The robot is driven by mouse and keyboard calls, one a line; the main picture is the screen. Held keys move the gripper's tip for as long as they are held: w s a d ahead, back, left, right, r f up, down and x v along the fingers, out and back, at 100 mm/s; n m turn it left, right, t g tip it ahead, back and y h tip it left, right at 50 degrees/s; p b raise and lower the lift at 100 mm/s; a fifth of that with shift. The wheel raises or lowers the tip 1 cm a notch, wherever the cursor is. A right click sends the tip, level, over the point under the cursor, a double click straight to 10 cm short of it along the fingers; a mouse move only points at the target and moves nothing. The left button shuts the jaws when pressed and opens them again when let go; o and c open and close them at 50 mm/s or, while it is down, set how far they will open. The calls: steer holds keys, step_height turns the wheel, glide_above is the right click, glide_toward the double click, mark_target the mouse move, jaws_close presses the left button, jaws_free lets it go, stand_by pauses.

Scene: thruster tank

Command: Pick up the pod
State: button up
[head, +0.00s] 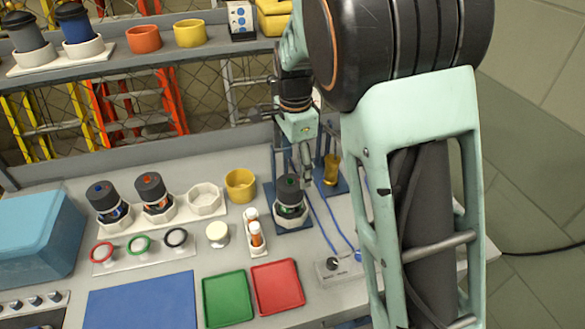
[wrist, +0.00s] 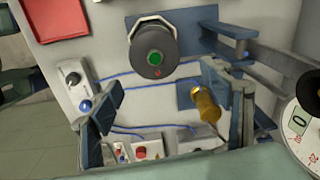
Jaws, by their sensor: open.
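A dark grey pod with a green dot on top (head: 289,187) sits upright in a white cup on a blue stand (head: 296,222). In the wrist view the same pod (wrist: 153,52) is near the top centre, seen from above, beyond the fingertips. My gripper (head: 304,160) hangs just above and behind it in the head view. Its fingers are wide apart in the wrist view (wrist: 165,95), with nothing held between them. Two similar pods, one with a blue dot (head: 103,200) and one with a red dot (head: 152,192), stand in a white tray at left.
An amber cylinder (head: 331,170) stands on a blue fixture close right of my gripper. Blue cables run to a small switch box (head: 338,268). White bottles (head: 256,236), a yellow cup (head: 240,185), and green (head: 228,298) and red (head: 278,286) trays are nearby. A shelf (head: 130,65) runs behind.

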mark_target(291, 180)
steer(key=shift+s+a+f+m+g, duration=0.15)
steer(key=shift+a+f+m+g, duration=0.3)
steer(key=shift+f, duration=0.25)
steer(key=f, duration=0.5)
steer(key=shift+s+a+f+p, duration=0.1)
steer(key=shift+s+f+p, duration=0.1)
steer(key=shift+f+p, duration=0.15)
steer(key=shift+a+f+p, duration=0.15)
steer(key=shift+f+p, duration=0.15)
steer(key=shift+f, duration=2)
steer(key=shift+w, duration=0.1)
steer(key=c, duration=1.5)
